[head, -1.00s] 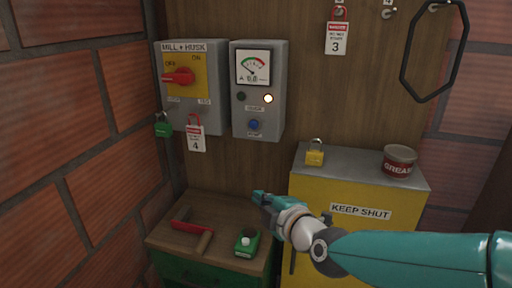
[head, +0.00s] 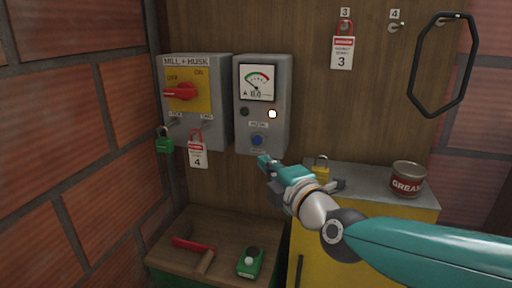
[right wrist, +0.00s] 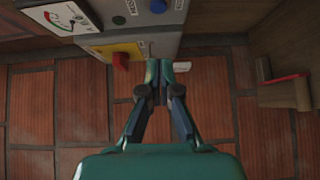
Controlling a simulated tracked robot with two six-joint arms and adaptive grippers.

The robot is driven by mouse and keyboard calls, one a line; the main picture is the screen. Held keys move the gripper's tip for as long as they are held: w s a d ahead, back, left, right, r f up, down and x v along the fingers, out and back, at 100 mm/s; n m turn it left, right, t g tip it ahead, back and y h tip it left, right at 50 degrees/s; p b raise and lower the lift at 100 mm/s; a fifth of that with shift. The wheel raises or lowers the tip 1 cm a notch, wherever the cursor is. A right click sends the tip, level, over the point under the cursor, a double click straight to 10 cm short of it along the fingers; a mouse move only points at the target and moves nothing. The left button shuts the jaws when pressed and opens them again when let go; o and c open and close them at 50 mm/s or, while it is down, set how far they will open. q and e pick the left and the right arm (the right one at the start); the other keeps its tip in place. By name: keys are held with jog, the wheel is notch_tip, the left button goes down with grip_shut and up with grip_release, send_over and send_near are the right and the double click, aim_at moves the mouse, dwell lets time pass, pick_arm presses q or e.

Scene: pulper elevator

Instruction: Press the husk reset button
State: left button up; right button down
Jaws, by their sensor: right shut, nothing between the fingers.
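A grey meter box (head: 279,132) hangs on the wooden back wall, with a dial, a dark lamp, a lit lamp (head: 272,114) and a round blue button (head: 257,140) low on its front. I cannot read the small labels by the button for certain. My right gripper (head: 263,161) is shut and empty, its tip just below the blue button in the head view. The right wrist view shows the closed fingers (right wrist: 159,68) apart from the blue button (right wrist: 158,6), which is at the top edge. My left gripper is out of view.
The Mill + Husk switch box (head: 216,105), with a red handle (head: 180,92), hangs to the left. A green padlock (head: 165,145) and tag 4 (head: 198,158) hang below it. The yellow cabinet (head: 400,228) carries a yellow padlock (head: 321,172) and a grease tin (head: 407,180).

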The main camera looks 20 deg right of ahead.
aim_at(258, 140)
jog(key=w, duration=0.9)
jog(key=shift+d+f, duration=0.15)
jog(key=shift+d, duration=0.2)
jog(key=shift+w+d, duration=0.35)
jog(key=shift+w, duration=0.1)
